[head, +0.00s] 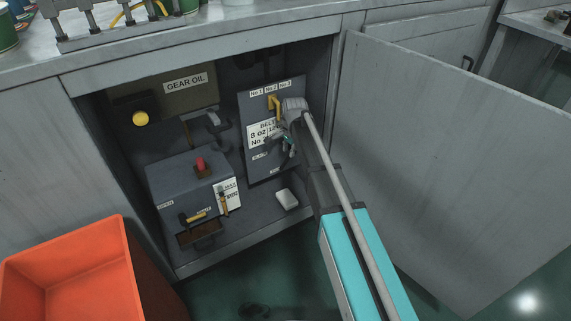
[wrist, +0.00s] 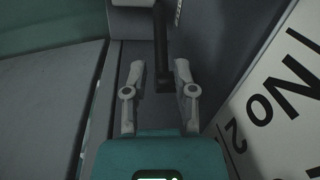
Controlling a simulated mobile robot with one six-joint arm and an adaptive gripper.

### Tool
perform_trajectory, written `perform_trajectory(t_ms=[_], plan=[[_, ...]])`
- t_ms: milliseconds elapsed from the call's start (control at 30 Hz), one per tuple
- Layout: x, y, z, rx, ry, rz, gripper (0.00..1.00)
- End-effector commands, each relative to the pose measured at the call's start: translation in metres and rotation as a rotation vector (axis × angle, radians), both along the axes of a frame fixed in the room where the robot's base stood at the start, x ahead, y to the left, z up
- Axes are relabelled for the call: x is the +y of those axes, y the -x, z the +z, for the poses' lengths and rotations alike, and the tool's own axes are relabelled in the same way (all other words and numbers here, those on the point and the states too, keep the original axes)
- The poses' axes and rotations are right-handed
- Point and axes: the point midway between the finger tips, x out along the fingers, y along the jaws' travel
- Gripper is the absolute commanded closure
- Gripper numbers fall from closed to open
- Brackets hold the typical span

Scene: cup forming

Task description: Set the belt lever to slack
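The belt panel (head: 258,172) stands upright inside the open cabinet in the head view, with a white BELT label (head: 256,132) on it. My gripper (head: 287,143) is in front of the panel's right part and covers some of it. In the wrist view my gripper (wrist: 160,78) is open, its two fingers well apart. A dark bar (wrist: 162,55) reaches down between the fingers, with a gap on each side. I cannot tell for sure whether this bar is the belt lever. Small labels sit low on the panel, too small to read surely.
A yellow handle (head: 273,103) is near the panel's top, under number labels. A grey box with a red knob (head: 200,164) stands to the left. A white block (head: 287,199) lies on the cabinet floor. The open door (head: 440,160) is at right, an orange bin (head: 75,275) at lower left.

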Motion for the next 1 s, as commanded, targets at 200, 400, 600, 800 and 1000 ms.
perform_trajectory(t_ms=[200, 400, 600, 800, 1000], plan=[[0.002, -0.002, -0.021, 0.000, 0.000, 0.000, 0.65], [0.003, -0.003, -0.036, 0.000, 0.000, 0.001, 0.65], [0.005, -0.004, -0.047, 0.000, 0.000, 0.001, 0.65], [0.005, -0.005, -0.053, 0.000, 0.000, 0.001, 0.65], [0.005, -0.005, -0.053, 0.000, 0.000, 0.001, 0.65]])
